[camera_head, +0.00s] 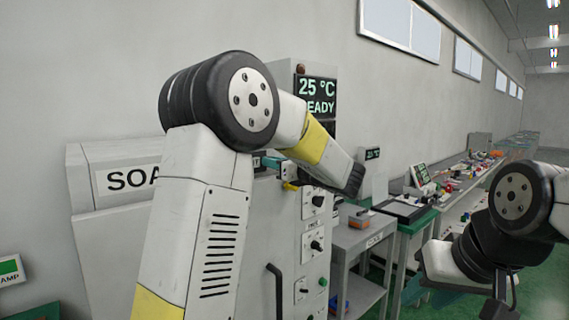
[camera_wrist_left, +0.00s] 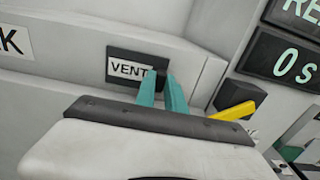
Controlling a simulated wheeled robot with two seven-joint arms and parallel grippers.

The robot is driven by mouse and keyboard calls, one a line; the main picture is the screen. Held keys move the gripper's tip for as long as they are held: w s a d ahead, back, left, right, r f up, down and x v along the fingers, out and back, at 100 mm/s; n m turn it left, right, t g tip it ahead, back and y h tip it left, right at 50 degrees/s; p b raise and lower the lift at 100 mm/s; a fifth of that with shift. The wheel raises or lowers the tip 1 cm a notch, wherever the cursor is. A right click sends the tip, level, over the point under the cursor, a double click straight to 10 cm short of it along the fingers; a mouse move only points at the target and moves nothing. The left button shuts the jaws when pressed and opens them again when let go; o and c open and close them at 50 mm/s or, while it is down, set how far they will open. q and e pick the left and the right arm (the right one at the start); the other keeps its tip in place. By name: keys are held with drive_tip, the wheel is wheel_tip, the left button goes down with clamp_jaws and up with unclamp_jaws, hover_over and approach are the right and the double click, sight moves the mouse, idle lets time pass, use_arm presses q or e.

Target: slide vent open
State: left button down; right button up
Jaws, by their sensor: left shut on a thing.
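The vent label plate (camera_wrist_left: 128,68), a dark plate marked VENT, is on the grey machine in the left wrist view. My left gripper (camera_wrist_left: 163,84) has its two teal fingers close together at the plate's right end. They are shut on a small dark piece there, which looks like the vent's slide knob and is mostly hidden by the fingers. In the head view the left gripper (camera_head: 268,162) is at the machine's upper side, partly behind my arm. My right arm is at the right edge of the head view; its jaw state is unclear at the right gripper (camera_head: 499,306).
A yellow lever (camera_wrist_left: 236,111) sticks out just right of the left fingers. The grey machine (camera_head: 256,245) carries a display (camera_head: 316,96), knobs and a dark handle (camera_head: 276,288). A grey box marked SOAK stands left. Cluttered benches (camera_head: 450,195) run along the right.

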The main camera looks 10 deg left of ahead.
idle(0.9)
use_arm(q)
drive_tip(key=s+a, duration=0.5)
drive_tip(key=s, duration=0.2)
drive_tip(key=shift+s+a, duration=0.2)
drive_tip(key=shift+a, duration=0.2)
drive_tip(key=c, duration=1.4)
unclamp_jaws()
drive_tip(key=shift+s, duration=0.1)
drive_tip(key=v, duration=0.7)
drive_tip(key=shift+s+d, duration=0.25)
drive_tip(key=shift+d, duration=0.05)
